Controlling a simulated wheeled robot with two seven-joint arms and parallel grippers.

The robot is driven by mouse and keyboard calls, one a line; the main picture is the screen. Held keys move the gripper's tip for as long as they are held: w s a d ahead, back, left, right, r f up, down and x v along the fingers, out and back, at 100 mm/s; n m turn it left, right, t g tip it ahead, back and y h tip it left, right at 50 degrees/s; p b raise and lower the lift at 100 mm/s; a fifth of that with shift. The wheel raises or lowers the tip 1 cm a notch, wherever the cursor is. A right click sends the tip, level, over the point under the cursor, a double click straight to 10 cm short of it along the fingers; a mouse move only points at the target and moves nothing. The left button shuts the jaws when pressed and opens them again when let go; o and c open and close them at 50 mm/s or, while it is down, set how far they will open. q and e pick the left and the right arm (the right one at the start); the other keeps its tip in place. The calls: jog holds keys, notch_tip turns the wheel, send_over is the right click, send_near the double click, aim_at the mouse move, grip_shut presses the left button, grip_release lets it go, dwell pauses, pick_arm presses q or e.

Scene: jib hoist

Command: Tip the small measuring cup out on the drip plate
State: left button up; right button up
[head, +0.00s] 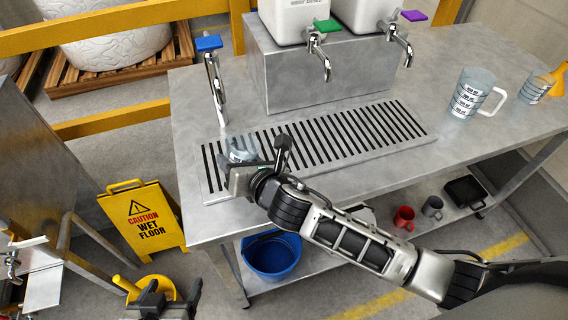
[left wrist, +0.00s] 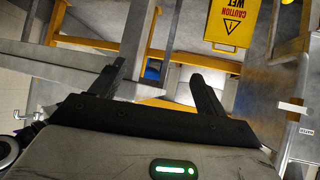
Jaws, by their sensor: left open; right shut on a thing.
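My right gripper (head: 246,172) is shut on a small clear measuring cup (head: 240,148) and holds it over the left end of the drip plate (head: 330,141), a slotted metal plate on the steel table. The gripper partly hides the cup, and I cannot tell how far it is tilted or what is in it. My left gripper (head: 173,292) is low at the bottom left, away from the table. In the left wrist view its two fingers (left wrist: 158,88) are spread apart with nothing held between them.
A blue-handled tap (head: 214,85) stands behind the plate's left end. Dispensers with green (head: 326,26) and purple (head: 414,15) taps stand behind it. A larger measuring jug (head: 474,95) and another measuring cup (head: 535,87) stand right. A yellow wet-floor sign (head: 143,218) and blue bucket (head: 271,256) are lower.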

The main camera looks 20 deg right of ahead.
jog(key=shift+w+d+f+m+y+b, duration=0.1)
jog(key=shift+d+f+m+y+b, duration=0.25)
jog(key=shift+f+b, duration=0.55)
jog(key=shift+d+r+m+y+b, duration=0.25)
jog(key=shift+d+r+m+b, duration=0.2)
jog(key=shift+r+m+b, duration=0.15)
jog(key=shift+w+d+r, duration=0.1)
jog(key=shift+d+r, duration=0.05)
jog(key=shift+d, duration=0.05)
jog(key=shift+d+r+m+y+b, duration=0.1)
jog(key=shift+r+m+y+b, duration=0.45)
jog(key=shift+m+b, duration=0.5)
jog(key=shift+f+y+b, duration=0.25)
jog(key=shift+f+b, duration=0.1)
jog(key=shift+b, duration=0.45)
pick_arm(q)
jog(key=f, duration=0.2)
jog(key=d+f+b, duration=0.1)
jog(key=shift+w+d+f+t+h, duration=0.1)
jog(key=shift+w+f+t+h, duration=0.2)
jog(key=shift+f+h, duration=0.1)
pick_arm(e)
jog(key=shift+t, duration=0.3)
pick_arm(q)
jog(key=shift+d+n, duration=0.1)
jog(key=shift+n, duration=0.2)
pick_arm(e)
jog(key=shift+m, duration=0.3)
